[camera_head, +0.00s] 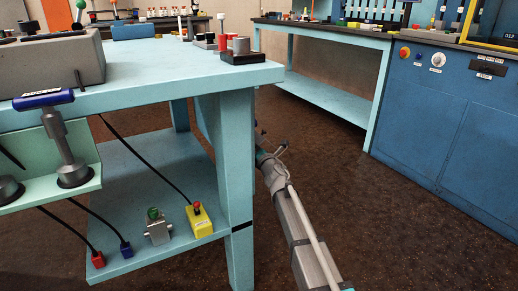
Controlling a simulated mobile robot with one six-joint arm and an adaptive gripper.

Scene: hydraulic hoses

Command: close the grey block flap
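A small grey block (158,232) with a green round top (153,213) stands on the lower shelf of the light-blue bench, between a blue block and a yellow block. It is too small to tell its flap from its body, or whether the flap is open. A larger grey block (62,60) lies on the bench top at the left; no flap can be made out on it. My arm reaches up from the bottom edge, right of the bench's front leg. My gripper (261,138) is at its far end beside the leg, apart from both blocks. Its fingers are too small and partly hidden to read.
Red (98,259), blue (126,249) and yellow (199,220) blocks on the shelf (130,180) have black hoses. The bench leg (236,190) stands between my arm and the shelf. A blue cabinet (450,130) is at the right; brown floor (400,230) is clear.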

